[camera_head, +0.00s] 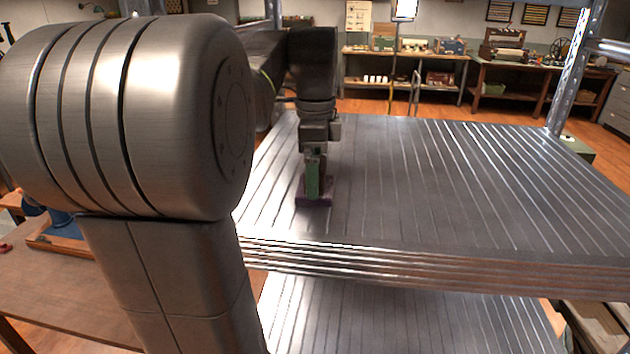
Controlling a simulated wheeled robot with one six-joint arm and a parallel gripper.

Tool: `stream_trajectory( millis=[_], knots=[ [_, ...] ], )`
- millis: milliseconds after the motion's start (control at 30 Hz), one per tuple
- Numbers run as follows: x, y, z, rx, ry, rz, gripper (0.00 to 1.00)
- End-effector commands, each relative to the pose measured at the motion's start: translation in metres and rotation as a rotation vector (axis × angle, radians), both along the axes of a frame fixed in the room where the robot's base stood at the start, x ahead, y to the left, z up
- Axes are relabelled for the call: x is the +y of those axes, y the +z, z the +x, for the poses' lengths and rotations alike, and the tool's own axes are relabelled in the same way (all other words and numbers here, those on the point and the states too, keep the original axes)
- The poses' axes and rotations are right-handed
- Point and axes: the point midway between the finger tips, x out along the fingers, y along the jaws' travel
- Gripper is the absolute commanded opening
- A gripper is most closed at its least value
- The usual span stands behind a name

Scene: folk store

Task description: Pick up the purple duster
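The purple duster (314,202) sits on the ribbed metal upper shelf (430,190), near its left front part. Only its low dark purple part shows clearly. My gripper (313,180) points straight down directly over it, with its fingers reaching down to the duster. A green upright part shows at the fingers; I cannot tell whether it belongs to the duster or to the gripper. The view is small and dark there, so I cannot tell whether the fingers are closed on the duster or only around it.
The shelf is bare to the right of the duster. A metal post (577,70) stands at its far right corner. A lower ribbed shelf (400,320) lies beneath. A wooden table (60,285) is at left. Workbenches with goods (405,55) line the back wall. My arm hides much of the left.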

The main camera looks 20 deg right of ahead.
Motion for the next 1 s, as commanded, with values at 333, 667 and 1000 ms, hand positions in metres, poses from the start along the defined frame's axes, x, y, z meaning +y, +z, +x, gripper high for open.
stream_trajectory(
  millis=[333,667,1000],
  knots=[
    [0.0001,-0.0087,0.0,0.0,0.0,0.0,0.96],
    [0.0,-0.0084,-0.0001,0.0,0.0,0.0,0.48],
    [0.0,-0.0013,0.0001,-0.001,0.0,0.0,0.48]
  ],
)
